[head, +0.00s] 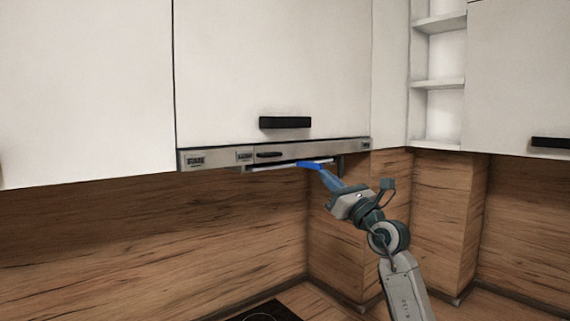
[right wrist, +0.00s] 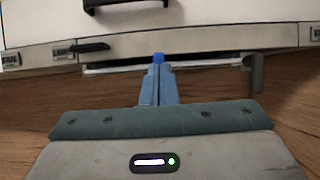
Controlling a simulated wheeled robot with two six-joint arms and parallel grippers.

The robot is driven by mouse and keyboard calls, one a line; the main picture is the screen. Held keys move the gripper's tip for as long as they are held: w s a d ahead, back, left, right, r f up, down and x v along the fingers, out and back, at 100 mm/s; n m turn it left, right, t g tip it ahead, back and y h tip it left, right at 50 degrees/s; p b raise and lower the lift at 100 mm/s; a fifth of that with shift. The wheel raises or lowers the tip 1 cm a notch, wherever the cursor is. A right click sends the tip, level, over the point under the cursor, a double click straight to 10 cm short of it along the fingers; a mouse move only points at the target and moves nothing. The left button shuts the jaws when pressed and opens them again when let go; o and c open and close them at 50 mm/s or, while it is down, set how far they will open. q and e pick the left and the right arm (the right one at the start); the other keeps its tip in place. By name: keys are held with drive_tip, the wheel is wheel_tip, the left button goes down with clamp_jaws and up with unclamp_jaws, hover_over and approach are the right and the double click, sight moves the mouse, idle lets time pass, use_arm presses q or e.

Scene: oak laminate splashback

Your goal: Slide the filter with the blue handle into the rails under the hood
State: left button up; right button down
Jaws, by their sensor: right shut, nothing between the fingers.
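The hood (head: 215,158) is a slim metal strip under the white wall cabinet. The filter (head: 270,166) shows as a thin pale edge under the hood's right half, and in the right wrist view (right wrist: 205,66). Its blue handle (head: 308,165) faces me; only a small bit shows past my fingertips in the right wrist view (right wrist: 158,57). A grey rail end (right wrist: 256,72) hangs at the filter's right. My right gripper (head: 322,171) is shut and empty, its blue fingertips at the handle; I cannot tell whether they touch it. My left gripper is out of view.
The cabinet door with a black pull (head: 285,122) is just above the hood. A wooden corner pillar (head: 449,215) stands right of my arm. A dark hob (head: 263,312) lies below. The space left of my arm under the hood is clear.

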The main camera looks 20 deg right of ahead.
drive_tip(key=s+d+f+p, duration=0.2)
drive_tip(key=s+d, duration=0.1)
drive_tip(key=s, duration=0.4)
drive_tip(key=shift+s, duration=0.2)
idle(1.1)
